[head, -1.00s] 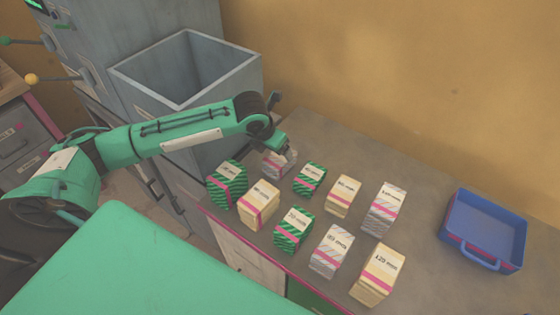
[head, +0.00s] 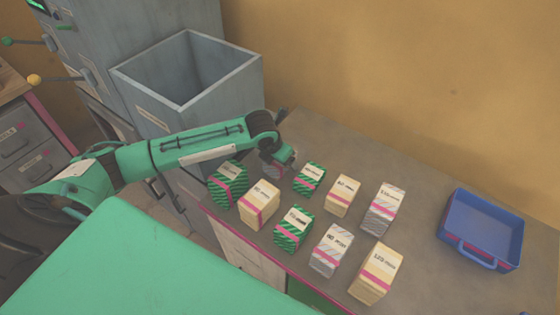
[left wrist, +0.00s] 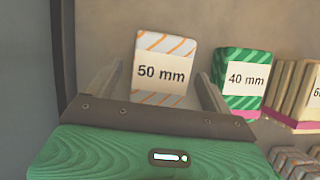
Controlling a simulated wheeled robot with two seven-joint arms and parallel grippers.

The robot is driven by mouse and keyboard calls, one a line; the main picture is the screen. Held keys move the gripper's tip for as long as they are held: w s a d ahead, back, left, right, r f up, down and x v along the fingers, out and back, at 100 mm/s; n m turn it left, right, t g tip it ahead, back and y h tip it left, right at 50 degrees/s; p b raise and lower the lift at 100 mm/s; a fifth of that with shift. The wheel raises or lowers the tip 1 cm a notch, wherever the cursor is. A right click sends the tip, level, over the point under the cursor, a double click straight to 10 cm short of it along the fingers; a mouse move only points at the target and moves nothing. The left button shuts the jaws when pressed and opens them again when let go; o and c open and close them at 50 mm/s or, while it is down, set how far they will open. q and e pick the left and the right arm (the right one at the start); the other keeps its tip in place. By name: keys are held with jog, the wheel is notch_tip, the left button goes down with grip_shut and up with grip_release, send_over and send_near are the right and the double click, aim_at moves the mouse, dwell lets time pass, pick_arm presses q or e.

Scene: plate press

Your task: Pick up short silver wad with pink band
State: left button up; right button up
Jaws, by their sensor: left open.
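The short silver wad (left wrist: 163,68) stands between the fingers of my left gripper (left wrist: 160,74) in the left wrist view. It has orange stripes and a label reading 50 mm; its pink band does not show there. The fingers are open, one on each side of it, and I cannot tell whether they touch it. In the head view my left gripper (head: 279,152) is low over the wad at the far left of the group and hides most of it. My right gripper is not in view.
Close by stand a short green wad (head: 310,179), a taller green wad (head: 228,186) and a cream wad (head: 259,205). Several more wads stand nearer and to the right. A blue tray (head: 485,228) lies at the right. A grey open bin (head: 190,75) stands left of the table.

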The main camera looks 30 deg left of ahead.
pick_arm(q)
jog(key=shift+f, duration=0.2)
dwell(0.4)
jog(key=c, duration=1.1)
